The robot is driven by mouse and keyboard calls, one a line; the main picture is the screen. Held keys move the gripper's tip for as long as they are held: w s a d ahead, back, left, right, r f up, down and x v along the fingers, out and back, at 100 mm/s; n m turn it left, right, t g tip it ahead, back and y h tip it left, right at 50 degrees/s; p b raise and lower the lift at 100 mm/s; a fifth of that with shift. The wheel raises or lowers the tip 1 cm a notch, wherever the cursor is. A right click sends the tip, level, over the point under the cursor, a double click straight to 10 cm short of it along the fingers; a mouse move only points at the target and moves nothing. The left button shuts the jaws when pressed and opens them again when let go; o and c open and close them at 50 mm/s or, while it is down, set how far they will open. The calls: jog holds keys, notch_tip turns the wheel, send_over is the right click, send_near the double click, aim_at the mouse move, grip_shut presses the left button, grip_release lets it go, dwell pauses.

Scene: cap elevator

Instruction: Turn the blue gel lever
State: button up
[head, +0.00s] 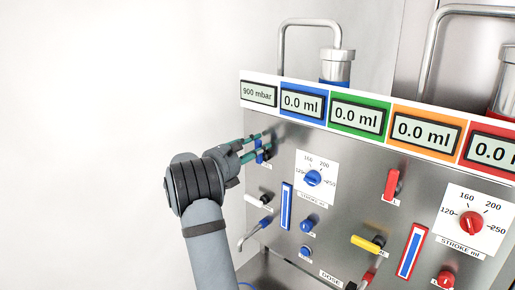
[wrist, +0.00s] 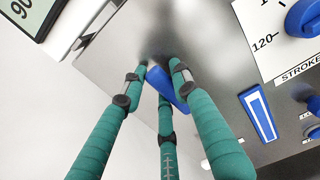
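The blue lever (head: 260,156) is on the upper left of the steel panel, mostly covered by my fingers in the head view. My gripper (head: 268,141) reaches it from the left, its teal fingers pointing at the panel. In the wrist view the blue lever (wrist: 159,78) shows between the fingertips of my gripper (wrist: 160,75), with two fingers above and one below. The fingers stand apart around it. Whether any fingertip touches the lever is hard to tell. The lever's far end and mount are partly hidden.
A blue stroke dial (head: 313,178) and a blue-striped gauge (head: 286,206) lie right of the lever. A white lever (head: 258,200) is below, a red lever (head: 392,185) farther right. The display strip (head: 303,104) juts out above. Left of the panel is free.

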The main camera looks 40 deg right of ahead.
jog(key=shift+s+f, duration=0.1)
jog(key=shift+f, duration=0.4)
grip_shut()
jog(key=shift+s+f+m+b, duration=0.1)
jog(key=shift+f+m+b, duration=0.2)
jog(key=shift+b, duration=0.75)
jog(key=shift+r, duration=0.3)
jog(key=shift+o, duration=1.7)
grip_release()
jog(key=o, duration=0.4)
jog(key=shift+r, duration=0.25)
jog(key=shift+c, duration=0.2)
